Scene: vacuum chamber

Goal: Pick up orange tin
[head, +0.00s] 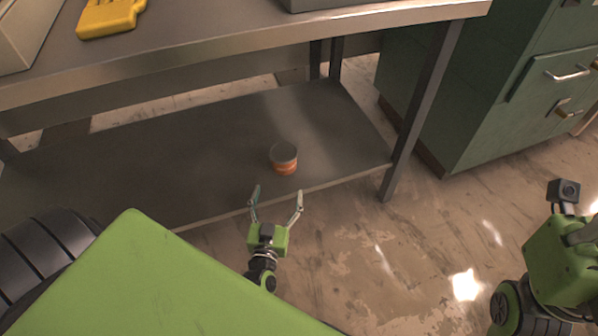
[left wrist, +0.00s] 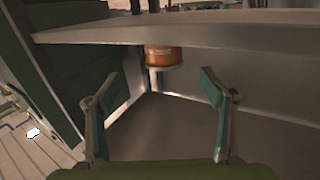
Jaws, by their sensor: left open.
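The orange tin (head: 284,160), a short round can with a grey lid, stands upright on the lower shelf (head: 190,165) of the metal table, near its front edge. My left gripper (head: 278,191) is open and empty just in front of the shelf edge, fingers pointing toward the tin and apart from it. In the left wrist view, which looks upside down, the tin (left wrist: 163,57) shows beyond and between the open fingers (left wrist: 158,82), against the shelf. Part of my right arm shows at the right edge of the head view, but its fingers do not.
The tabletop (head: 215,38) overhangs the shelf and bears a yellow object (head: 108,17). A table leg (head: 424,105) stands right of the tin. A green drawer cabinet (head: 480,95) stands farther right. The shelf around the tin is clear.

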